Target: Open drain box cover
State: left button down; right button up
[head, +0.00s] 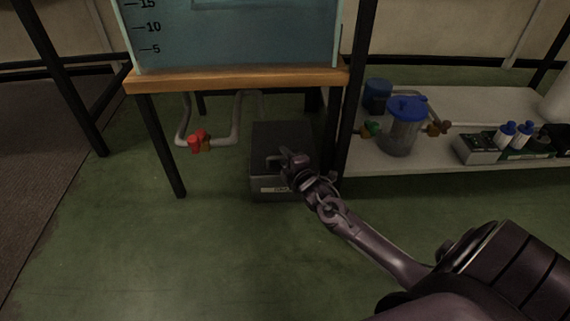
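The drain box (268,184) is a dark box on the green floor beneath the wooden-topped stand. My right gripper (283,160) is at the box's top front, beside what looks like a handle on the cover. It hides part of the box. The fingers are small and dark, so I cannot tell whether they are open or closed on the handle. My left gripper is not in view.
A water tank (235,38) stands on the wooden tabletop (235,80) above the box. A grey pipe with a red valve (198,140) hangs at left. A low white shelf (400,162) at right holds a blue-lidded container (404,128) and bottles. The front floor is clear.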

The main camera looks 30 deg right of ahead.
jog(key=shift+w, duration=0.3)
grip_shut()
